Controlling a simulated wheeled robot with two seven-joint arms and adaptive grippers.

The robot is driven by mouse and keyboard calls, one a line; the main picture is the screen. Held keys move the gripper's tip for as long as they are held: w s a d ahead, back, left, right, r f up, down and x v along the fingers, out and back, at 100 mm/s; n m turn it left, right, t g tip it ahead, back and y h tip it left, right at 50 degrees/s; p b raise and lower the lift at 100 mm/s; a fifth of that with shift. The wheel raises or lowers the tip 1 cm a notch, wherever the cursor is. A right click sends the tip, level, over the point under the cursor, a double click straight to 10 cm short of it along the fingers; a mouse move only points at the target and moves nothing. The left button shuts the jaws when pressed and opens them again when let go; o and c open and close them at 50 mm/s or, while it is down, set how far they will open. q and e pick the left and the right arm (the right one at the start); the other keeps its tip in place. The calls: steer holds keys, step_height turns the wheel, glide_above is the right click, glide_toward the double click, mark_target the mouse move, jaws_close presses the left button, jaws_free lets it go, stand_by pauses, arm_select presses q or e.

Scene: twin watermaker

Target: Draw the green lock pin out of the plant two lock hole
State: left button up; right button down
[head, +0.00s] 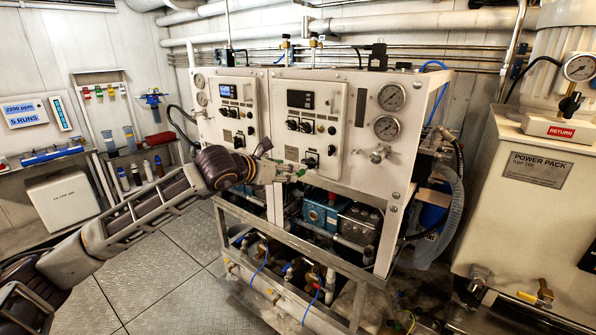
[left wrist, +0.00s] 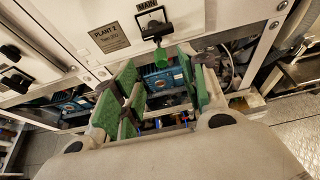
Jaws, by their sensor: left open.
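The green lock pin (left wrist: 160,58) shows in the left wrist view just below the black main switch handle (left wrist: 153,27) on the white plant two panel. The "PLANT 2" plate (left wrist: 110,37) is left of it. In the head view the pin (head: 301,172) is a small green spot under the switch (head: 310,161). My left gripper (left wrist: 158,72) is open, with green-padded fingers on either side of the pin's line. The pin is near the fingertips; I cannot tell whether they touch it. The lock hole itself is hidden. My right gripper is not in view.
The plant one panel (head: 237,111) is left of the plant two panel (head: 308,116). Gauges (head: 387,127) sit to the right. Below are blue pumps (head: 318,213) and a metal frame (head: 292,238). The power pack (head: 540,200) stands at right. Floor at front left is clear.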

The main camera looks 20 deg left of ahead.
mark_target(306, 170)
arm_select(q)
steer(key=shift+p+x, duration=0.6)
steer(key=shift+x, duration=3.2)
steer(key=shift+f, duration=0.1)
steer(key=c, duration=0.9)
steer(key=o, duration=0.3)
jaws_close()
steer(key=shift+s+a+b, duration=0.3)
steer(key=shift+s+b, duration=0.3)
steer(key=shift+s, duration=0.2)
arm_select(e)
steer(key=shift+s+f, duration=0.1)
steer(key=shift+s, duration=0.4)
